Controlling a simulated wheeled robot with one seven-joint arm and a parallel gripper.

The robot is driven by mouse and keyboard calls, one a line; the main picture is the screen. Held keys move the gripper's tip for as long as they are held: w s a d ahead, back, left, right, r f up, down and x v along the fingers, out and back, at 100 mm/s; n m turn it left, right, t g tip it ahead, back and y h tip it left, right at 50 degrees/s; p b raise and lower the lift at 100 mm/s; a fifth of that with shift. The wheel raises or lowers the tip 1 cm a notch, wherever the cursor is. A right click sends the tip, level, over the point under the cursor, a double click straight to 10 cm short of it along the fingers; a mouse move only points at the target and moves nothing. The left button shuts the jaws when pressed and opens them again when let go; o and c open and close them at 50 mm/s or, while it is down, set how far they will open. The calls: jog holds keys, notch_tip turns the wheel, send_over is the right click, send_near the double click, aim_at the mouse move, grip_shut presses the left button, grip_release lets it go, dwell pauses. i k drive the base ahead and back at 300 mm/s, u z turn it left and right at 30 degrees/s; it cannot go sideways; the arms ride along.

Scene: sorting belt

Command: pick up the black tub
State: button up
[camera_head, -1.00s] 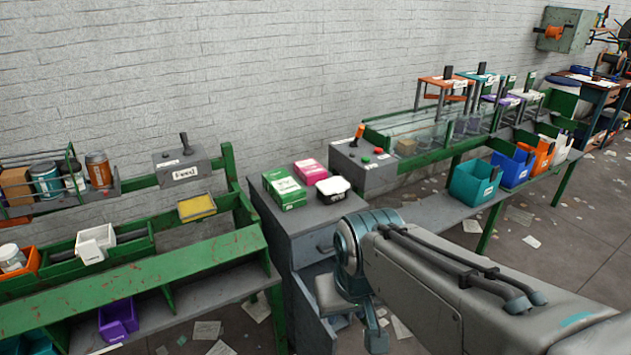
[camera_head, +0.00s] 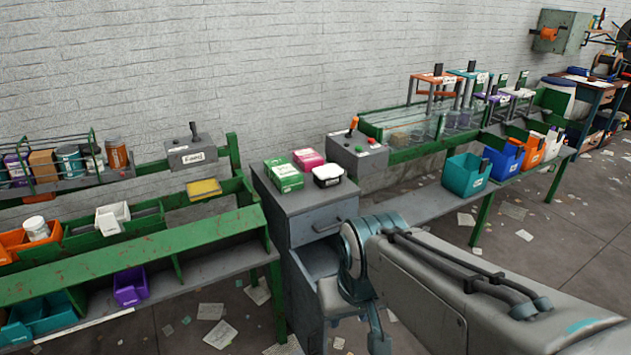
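The black tub (camera_head: 327,181) has a white lid and stands upright on top of the grey cabinet (camera_head: 311,200), near its right edge. A green box (camera_head: 285,180) and a pink box (camera_head: 308,160) stand on the same top, to its left and behind it. My arm reaches in from the lower right, in front of and below the cabinet top. Its far end hangs down near the bottom of the picture, and the gripper's fingers cannot be made out. Nothing covers the tub.
A grey control box (camera_head: 357,158) with an orange-topped lever stands right of the tub. Green belt frames run to both sides. A teal bin (camera_head: 468,175) and other coloured bins line the right side. Papers litter the floor. The cabinet's drawer front faces my arm.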

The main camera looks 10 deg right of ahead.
aim_at(323, 184)
jog(key=z, duration=1.25)
jog(key=i, duration=1.35)
jog(key=u, duration=0.25)
jog(key=i, duration=1.05)
jog(key=u, duration=0.8)
jog(key=i, duration=0.2)
jog(key=u, duration=0.25)
